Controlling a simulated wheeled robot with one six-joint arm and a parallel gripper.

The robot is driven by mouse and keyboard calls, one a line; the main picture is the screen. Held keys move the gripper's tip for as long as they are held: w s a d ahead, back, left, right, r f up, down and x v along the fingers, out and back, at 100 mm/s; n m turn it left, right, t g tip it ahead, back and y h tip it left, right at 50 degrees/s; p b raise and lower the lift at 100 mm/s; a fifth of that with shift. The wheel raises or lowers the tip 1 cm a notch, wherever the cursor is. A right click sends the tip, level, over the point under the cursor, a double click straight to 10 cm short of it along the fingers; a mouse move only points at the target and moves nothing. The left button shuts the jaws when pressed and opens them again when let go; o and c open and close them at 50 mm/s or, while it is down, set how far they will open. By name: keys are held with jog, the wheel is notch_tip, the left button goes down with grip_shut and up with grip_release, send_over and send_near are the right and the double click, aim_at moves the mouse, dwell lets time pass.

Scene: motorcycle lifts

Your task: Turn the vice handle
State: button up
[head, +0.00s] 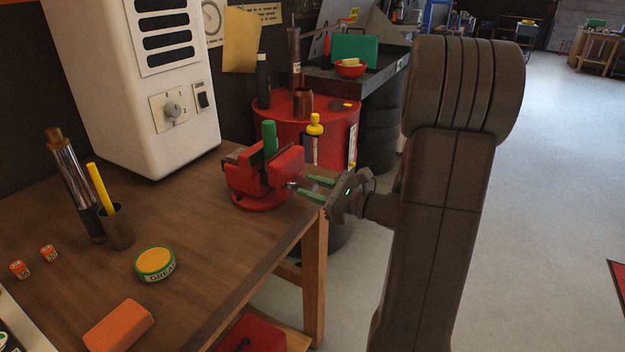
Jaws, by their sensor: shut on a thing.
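A red bench vice (247,178) stands on the corner of the wooden workbench (195,225). A green cylindrical piece (269,138) stands upright at its jaws. The vice handle (292,185) is a small grey part at the screw end, on the vice's right side, mostly hidden by my fingertips. My gripper (303,186), with green fingers, reaches in from the right and is shut on the handle. The handle's exact angle is too small to tell.
A grease tin (155,264), an orange block (118,325) and a cup (116,227) lie to the left on the bench. A red drum (335,125) with bottles stands close behind. Open floor (560,190) lies right.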

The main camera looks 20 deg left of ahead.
jog(key=shift+f+m, duration=0.1)
jog(key=shift+m, duration=0.3)
jog(key=o, duration=1)
jog(key=shift+d, duration=0.15)
jog(key=d, duration=0.9)
jog(key=s+d, duration=0.1)
jog(key=d, duration=0.3)
jog(key=shift+s+d, duration=0.1)
jog(key=shift+d, duration=0.3)
jog(key=shift+a, duration=0.1)
jog(key=a, duration=0.9)
jog(key=w+a, duration=0.1)
jog(key=a, duration=0.3)
jog(key=shift+a+p, duration=0.3)
jog(key=shift+a, duration=0.1)
jog(key=shift+w, duration=0.1)
jog(key=shift+d, duration=0.1)
